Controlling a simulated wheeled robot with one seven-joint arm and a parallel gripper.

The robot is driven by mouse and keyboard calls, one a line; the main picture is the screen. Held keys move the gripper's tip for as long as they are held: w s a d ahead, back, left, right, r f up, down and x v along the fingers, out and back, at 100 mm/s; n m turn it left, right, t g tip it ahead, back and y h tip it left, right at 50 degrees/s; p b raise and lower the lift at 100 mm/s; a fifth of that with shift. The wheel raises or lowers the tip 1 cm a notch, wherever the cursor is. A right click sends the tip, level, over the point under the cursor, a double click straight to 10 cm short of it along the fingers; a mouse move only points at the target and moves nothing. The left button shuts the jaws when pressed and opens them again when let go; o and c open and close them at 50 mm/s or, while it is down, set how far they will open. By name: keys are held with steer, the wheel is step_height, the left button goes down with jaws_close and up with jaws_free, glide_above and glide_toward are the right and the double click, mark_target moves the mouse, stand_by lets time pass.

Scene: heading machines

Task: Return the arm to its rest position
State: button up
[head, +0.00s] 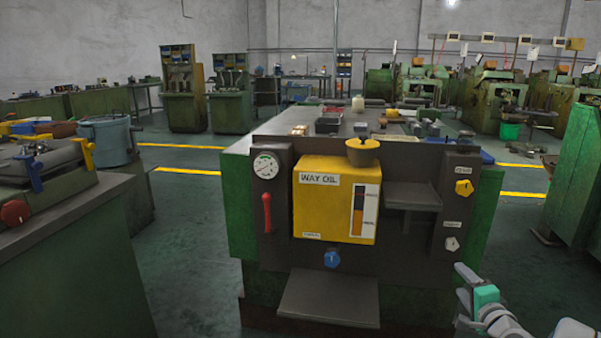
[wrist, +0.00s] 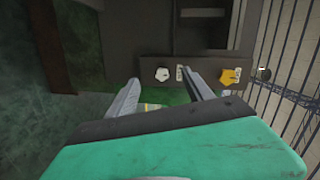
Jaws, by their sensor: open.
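My gripper (head: 463,296) is at the lower right of the head view, in front of the right side of the green and dark machine (head: 405,255). In the wrist view its two grey fingers (wrist: 162,98) stand apart with nothing between them. Beyond the fingers are a white knob (wrist: 162,74) and a yellow knob (wrist: 229,77) on the machine's panel. In the head view the yellow knob (head: 464,187) is above the white knob (head: 452,243). I cannot tell the exact gap between the fingertips and the panel.
The machine's front carries a yellow way oil tank (head: 336,199), a gauge (head: 265,165), a red lever (head: 267,212), a blue knob (head: 332,259) and jutting shelves (head: 330,297). A green bench (head: 75,250) stands left. A green cabinet (head: 577,175) stands right. Open floor (head: 190,230) lies between bench and machine.

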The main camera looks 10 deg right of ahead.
steer(key=a+r+n+g+y+p, duration=0.25)
steer(key=a+r+n+p, duration=0.35)
steer(key=a, duration=0.4)
steer(key=a+r+n+g+y+p, duration=0.1)
steer(key=a+r+n+g+p, duration=0.2)
steer(key=a+r+p, duration=0.6)
steer(key=s+a+r+n+g+p, duration=0.2)
steer(key=s+a+r+p, duration=0.1)
steer(key=s, duration=0.4)
steer(key=s+a+r+n+g+h+p, duration=0.1)
steer(key=s+a+r+n+g+p, duration=0.2)
steer(key=s+a+p, duration=0.2)
steer(key=s+a+r+n+g+p, duration=0.2)
steer(key=s+a+p, duration=0.3)
steer(key=s, duration=0.4)
steer(key=shift+s+a+r+n, duration=0.35)
steer(key=shift+a+r+n, duration=0.1)
steer(key=shift+r+n, duration=0.3)
